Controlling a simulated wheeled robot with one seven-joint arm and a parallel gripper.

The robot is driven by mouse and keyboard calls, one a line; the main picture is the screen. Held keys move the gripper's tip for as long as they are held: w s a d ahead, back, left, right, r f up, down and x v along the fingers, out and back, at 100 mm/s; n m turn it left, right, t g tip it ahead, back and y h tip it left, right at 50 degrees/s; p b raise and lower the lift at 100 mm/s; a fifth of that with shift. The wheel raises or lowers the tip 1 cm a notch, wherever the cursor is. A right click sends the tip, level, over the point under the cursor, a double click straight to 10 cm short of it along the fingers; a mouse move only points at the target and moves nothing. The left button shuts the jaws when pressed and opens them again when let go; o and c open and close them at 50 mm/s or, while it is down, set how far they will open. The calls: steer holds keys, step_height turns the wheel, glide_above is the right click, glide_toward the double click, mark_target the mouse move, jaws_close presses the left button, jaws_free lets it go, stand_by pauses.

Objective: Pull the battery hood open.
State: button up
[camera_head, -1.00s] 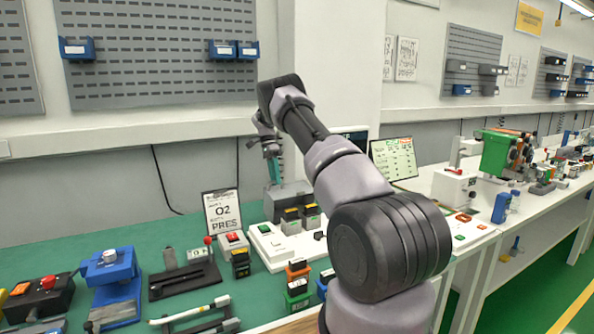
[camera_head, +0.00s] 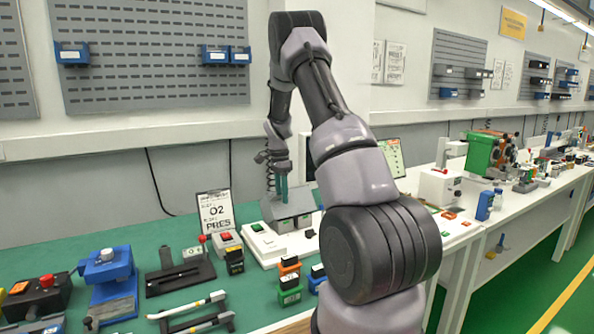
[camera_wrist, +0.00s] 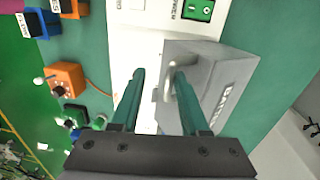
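The grey battery hood (camera_head: 288,206) stands on the white panel on the bench. In the wrist view the hood (camera_wrist: 210,72) fills the middle right, with lettering on its right face. Its pale handle (camera_wrist: 170,82) stands up from the hood. My gripper (camera_wrist: 160,76) has its two teal fingers apart, with the handle between them and nearer the right finger. I cannot tell whether that finger touches it. In the head view my gripper (camera_head: 280,187) points down over the hood. The hood looks down, with no batteries showing under it.
The white panel (camera_head: 262,240) bears a green button. A 02 sign (camera_head: 215,209) and a red-buttoned box (camera_head: 227,242) stand to the left. Orange and green blocks (camera_head: 289,280) stand in front. A white unit (camera_head: 440,187) stands right, beyond my arm.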

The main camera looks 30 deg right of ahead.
steer(key=shift+s+f+t, duration=1.6)
steer(key=shift+s+f, duration=1.3)
steer(key=shift+s, duration=0.45)
steer(key=s+r+n, duration=0.1)
steer(key=s+r, duration=0.1)
steer(key=r, duration=0.7)
steer(key=s+r+n+t, duration=0.1)
steer(key=s+r, duration=0.2)
steer(key=r, duration=0.6)
steer(key=shift+a+r, duration=0.25)
steer(key=shift+a, duration=0.15)
